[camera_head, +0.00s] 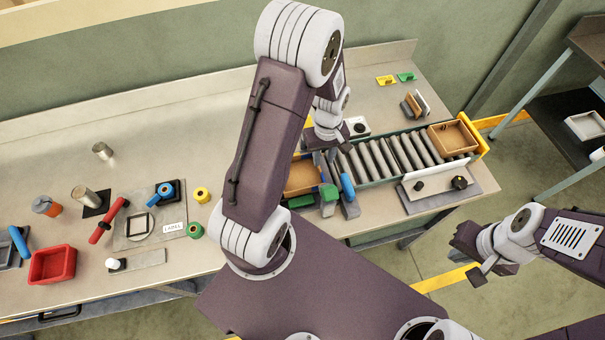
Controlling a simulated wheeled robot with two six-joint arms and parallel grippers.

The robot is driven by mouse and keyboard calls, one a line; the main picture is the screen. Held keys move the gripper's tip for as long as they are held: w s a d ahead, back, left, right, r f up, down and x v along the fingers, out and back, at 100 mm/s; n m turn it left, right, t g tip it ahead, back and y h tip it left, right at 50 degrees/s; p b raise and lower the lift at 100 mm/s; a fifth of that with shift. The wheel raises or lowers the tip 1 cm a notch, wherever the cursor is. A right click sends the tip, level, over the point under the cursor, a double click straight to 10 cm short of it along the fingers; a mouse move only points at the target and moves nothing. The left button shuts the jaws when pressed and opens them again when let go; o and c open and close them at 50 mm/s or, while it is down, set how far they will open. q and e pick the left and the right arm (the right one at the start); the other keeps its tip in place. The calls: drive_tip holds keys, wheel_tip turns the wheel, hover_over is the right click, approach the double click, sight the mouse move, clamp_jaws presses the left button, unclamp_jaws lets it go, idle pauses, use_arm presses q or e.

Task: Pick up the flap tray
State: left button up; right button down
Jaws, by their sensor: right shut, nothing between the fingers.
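Two brown open trays are on the roller conveyor: one (452,139) at its right end, one (301,178) at its left end, partly hidden by my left arm. I cannot tell which is the flap tray. My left gripper (326,157) points down at the right side of the left tray, by a green piece (328,194) and a blue-handled piece (348,186). Its fingers are too small and overlapped to tell whether they are open or touching anything. My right gripper (470,262) is shut and empty, out over the floor to the right of the bench.
Rollers (385,157) between the trays are bare. A control panel (437,184) with black knobs stands in front. A red bin (52,265), tape rolls and tools lie on the left bench. A shelf rack (567,124) stands at right.

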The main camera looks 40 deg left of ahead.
sight(318, 171)
use_arm(q)
drive_tip(key=f, duration=0.3)
drive_tip(key=s+a+f+p, duration=0.1)
drive_tip(key=shift+f, duration=0.3)
drive_tip(key=shift+w+d+f, duration=0.1)
drive_tip(key=shift+w, duration=0.15)
drive_tip(key=shift+s, duration=0.1)
clamp_jaws()
idle(0.7)
